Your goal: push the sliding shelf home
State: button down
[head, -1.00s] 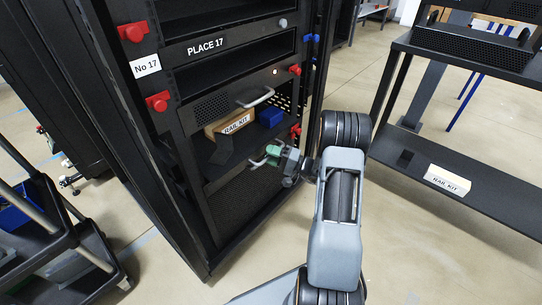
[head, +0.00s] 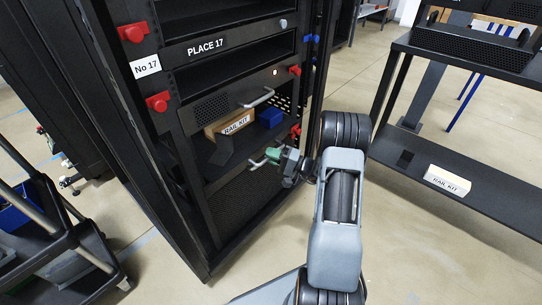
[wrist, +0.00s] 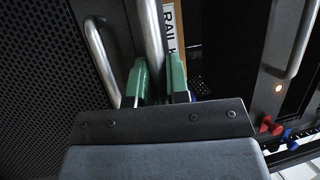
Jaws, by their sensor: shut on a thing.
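The sliding shelf (head: 232,163) is in the black rack, below a perforated panel with a bar handle. It carries a cardboard box labelled RAIL KIT (head: 231,126) and a small blue box (head: 270,117). My gripper (head: 271,156) is at the shelf's front handle (head: 257,163). In the wrist view, the green fingers of my gripper (wrist: 159,80) are shut on the metal handle bar (wrist: 152,35), one on each side. The fingers and gripper body hide part of the handle.
Another handle (wrist: 102,62) is at left in the wrist view, and one (wrist: 296,42) at right. Red knobs (head: 157,102) mark the rack's side posts. A black bench (head: 410,158) with a labelled white box (head: 447,179) stands at right, a cart (head: 62,245) at lower left.

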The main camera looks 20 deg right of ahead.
aim_at(263, 150)
jog(key=w, duration=0.1)
jog(key=w+a, duration=0.1)
jog(key=w+b, duration=0.1)
jog(key=shift+w+a+f, duration=0.1)
jog(key=shift+w+a, duration=0.1)
jog(key=shift+a, duration=0.1)
jog(key=shift+w, duration=0.15)
jog(key=c, duration=1.1)
grip_release()
jog(key=p+v, duration=0.2)
jog(key=v, duration=1.2)
